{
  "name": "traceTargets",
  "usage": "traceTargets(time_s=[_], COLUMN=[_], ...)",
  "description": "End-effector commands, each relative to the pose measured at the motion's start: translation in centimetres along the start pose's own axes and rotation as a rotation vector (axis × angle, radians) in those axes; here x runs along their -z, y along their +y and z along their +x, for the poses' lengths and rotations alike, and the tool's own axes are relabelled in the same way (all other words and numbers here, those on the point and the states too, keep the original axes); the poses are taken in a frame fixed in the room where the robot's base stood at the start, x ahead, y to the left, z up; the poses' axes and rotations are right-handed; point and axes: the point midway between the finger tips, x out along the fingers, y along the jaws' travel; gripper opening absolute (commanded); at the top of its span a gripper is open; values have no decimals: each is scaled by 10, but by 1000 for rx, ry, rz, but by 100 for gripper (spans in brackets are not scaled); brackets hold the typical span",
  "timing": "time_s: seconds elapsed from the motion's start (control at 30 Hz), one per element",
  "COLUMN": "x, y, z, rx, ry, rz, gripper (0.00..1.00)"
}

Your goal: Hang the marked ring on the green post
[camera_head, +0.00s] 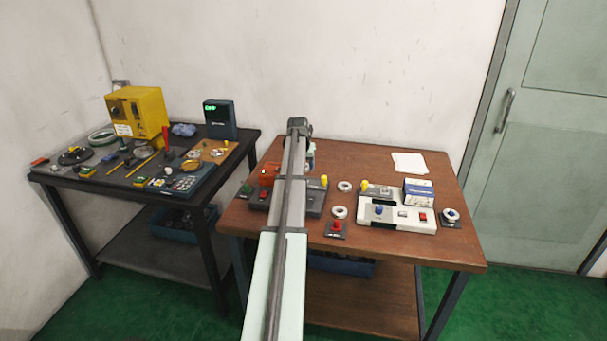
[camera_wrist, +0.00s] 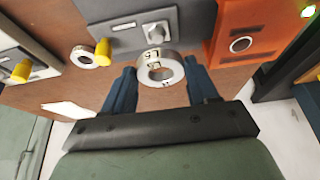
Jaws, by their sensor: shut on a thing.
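In the wrist view, my gripper (camera_wrist: 160,76) has its two dark blue fingers shut on a pale metal ring (camera_wrist: 147,76) with dark characters on its face. The ring's hole faces the camera; the characters are too small to read surely. In the head view my arm hides the held ring and most of the gripper, over the brown table. A small green post (camera_head: 246,189) on a dark base stands at the table's left edge, left of my arm. No green post shows clearly in the wrist view.
Two loose rings (camera_head: 345,186) (camera_head: 340,212) lie right of my arm, near a red post (camera_head: 337,226). A white device (camera_head: 398,213), a blue-white box (camera_head: 418,192) and a ring on a blue post (camera_head: 451,215) are further right. An orange box (camera_wrist: 246,35) is near the gripper.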

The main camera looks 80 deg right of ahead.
Motion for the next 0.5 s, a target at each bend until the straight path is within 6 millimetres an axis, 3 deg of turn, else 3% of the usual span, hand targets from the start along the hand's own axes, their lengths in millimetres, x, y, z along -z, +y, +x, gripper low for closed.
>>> traceTargets(time_s=[0.1, 0.3, 0.37, 0.5], x=[8, 14, 14, 6], y=[0, -6, -14, -51], z=[-18, -36, -39, -41], rx=[0, 3, 6, 22], ry=[1, 0, 0, -1], rz=[0, -6, -15, -53], gripper=[14, 14, 14, 14])
